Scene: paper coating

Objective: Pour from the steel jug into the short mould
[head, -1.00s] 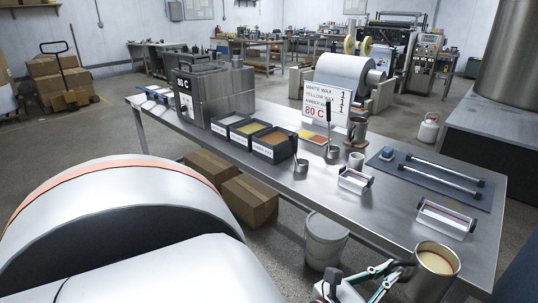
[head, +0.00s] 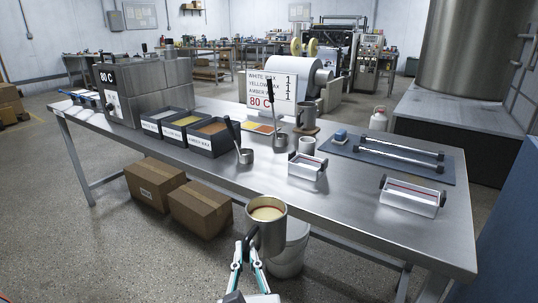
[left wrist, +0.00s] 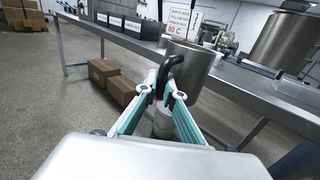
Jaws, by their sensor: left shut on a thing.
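The steel jug (head: 266,235) holds a pale cream liquid and is upright in the head view, in front of the table's near edge. My left gripper (head: 251,249) is shut on its black handle. In the left wrist view the jug (left wrist: 190,70) fills the middle, beyond my left gripper (left wrist: 167,97); its contents are hidden there. The short mould (head: 307,166), a small clear and metal tray with dark ends, lies on the table, up and right of the jug. A longer mould (head: 410,197) lies farther right. My right gripper is not in view.
The steel table (head: 335,205) is bare near the short mould. A ladle (head: 245,155), a cup (head: 306,146) and a blue mat (head: 375,160) with two rods are nearby. A white bucket (head: 290,258) stands below the jug; cardboard boxes (head: 200,205) sit under the table.

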